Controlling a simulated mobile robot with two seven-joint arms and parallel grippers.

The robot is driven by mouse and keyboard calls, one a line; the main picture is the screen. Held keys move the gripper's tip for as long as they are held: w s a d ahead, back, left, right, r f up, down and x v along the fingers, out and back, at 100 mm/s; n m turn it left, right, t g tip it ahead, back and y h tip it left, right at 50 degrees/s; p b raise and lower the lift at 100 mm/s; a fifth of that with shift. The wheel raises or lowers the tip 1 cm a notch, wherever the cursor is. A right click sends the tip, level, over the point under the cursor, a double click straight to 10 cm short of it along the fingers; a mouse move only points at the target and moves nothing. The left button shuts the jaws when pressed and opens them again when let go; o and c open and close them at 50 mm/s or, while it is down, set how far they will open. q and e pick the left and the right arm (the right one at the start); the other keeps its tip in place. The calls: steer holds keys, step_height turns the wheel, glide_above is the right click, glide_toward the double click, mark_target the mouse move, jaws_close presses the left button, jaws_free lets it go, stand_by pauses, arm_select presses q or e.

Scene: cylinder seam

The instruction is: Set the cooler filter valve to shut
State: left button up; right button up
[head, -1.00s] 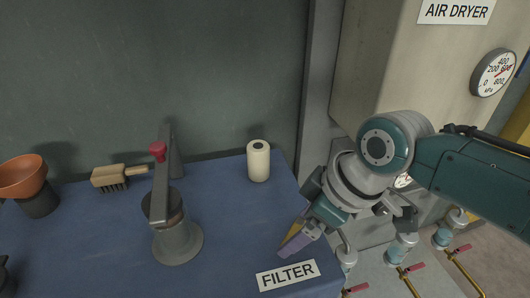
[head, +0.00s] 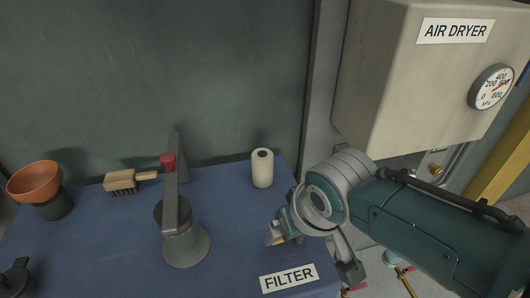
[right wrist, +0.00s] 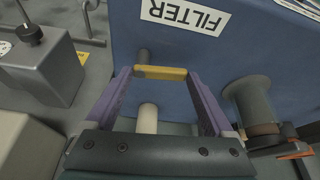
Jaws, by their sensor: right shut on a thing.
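A yellow bar-shaped handle (right wrist: 160,73) spans the gap between my right gripper's purple fingertips in the right wrist view. My right gripper (right wrist: 160,76) is shut on it. My left gripper is not in view.
On the blue bench (head: 110,240) stand a grey lever press (head: 185,247), a cream roll (head: 262,170), a brush (head: 121,181) and an orange bowl (head: 34,182). The AIR DRYER cabinet (head: 395,80) is at the right. Red-handled valves lie below my right arm.

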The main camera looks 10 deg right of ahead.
steer(key=shift+w+a+m, duration=0.1)
steer(key=shift+m, duration=0.6)
steer(key=shift+h, duration=0.3)
steer(key=o, duration=1.1)
steer(key=p+v, duration=0.6)
steer(key=v, duration=0.4)
